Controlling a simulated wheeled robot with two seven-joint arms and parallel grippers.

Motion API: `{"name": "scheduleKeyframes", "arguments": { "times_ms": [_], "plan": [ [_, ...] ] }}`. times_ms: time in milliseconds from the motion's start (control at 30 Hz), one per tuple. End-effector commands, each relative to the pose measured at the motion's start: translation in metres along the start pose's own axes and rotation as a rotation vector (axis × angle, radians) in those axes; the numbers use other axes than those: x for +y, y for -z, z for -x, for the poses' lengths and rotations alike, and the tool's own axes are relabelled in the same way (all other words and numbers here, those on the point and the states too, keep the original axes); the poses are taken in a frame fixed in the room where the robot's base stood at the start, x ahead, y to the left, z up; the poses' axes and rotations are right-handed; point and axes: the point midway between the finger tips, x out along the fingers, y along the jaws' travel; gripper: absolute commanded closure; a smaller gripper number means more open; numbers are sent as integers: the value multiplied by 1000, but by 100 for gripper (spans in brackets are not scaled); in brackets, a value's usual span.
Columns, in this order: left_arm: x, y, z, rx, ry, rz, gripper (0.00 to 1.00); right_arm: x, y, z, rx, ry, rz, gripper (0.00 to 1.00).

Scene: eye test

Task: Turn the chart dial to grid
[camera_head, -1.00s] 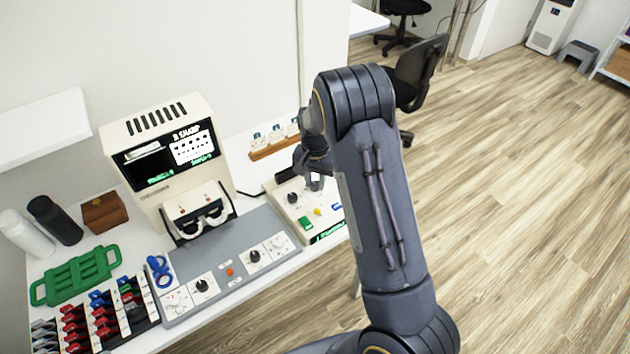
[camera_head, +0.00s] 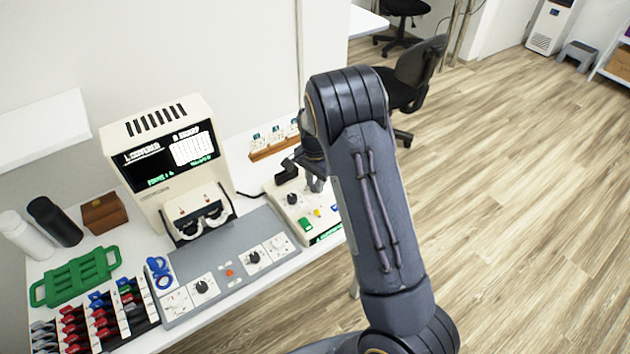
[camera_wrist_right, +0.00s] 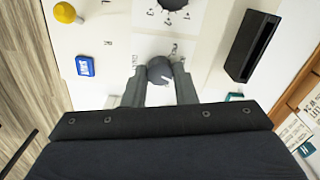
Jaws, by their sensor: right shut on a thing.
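The dial (camera_wrist_right: 160,70) is a round dark knob with a white pointer line, on a white panel with small marks around it. In the right wrist view my right gripper (camera_wrist_right: 159,80) has one finger on each side of it and is shut on it. In the head view my right gripper (camera_head: 316,183) is at the cream control box (camera_head: 322,226) and hides this dial. The dial's name cannot be read. My left gripper is not in view.
A second dark knob (camera_head: 292,199) sits on the same box, with a green button (camera_head: 305,224) and a yellow knob (camera_wrist_right: 65,13). A black open holder (camera_wrist_right: 250,46) stands near the gripper. A grey panel (camera_head: 230,262) with knobs lies in front of the machine.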

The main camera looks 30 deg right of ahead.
Motion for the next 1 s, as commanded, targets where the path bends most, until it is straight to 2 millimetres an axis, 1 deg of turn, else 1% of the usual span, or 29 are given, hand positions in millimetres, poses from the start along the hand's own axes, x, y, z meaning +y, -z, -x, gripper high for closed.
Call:
{"name": "scheduleKeyframes", "arguments": {
  "times_ms": [200,233,367,633,733,867,1000],
  "plan": [
    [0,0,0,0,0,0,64,0,-1,0,-1,-1,1,98],
    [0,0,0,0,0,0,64,0,-1,0,-1,-1,1,71],
    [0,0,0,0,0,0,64,0,0,0,-1,-1,2,54],
    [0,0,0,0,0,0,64,0,0,0,0,0,2,53],
    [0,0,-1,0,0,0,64,-1,0,6,0,2,1,53],
    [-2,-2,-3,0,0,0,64,-1,0,25,2,6,2,53],
    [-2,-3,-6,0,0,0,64,-1,0,50,1,6,3,53]
  ]
}}
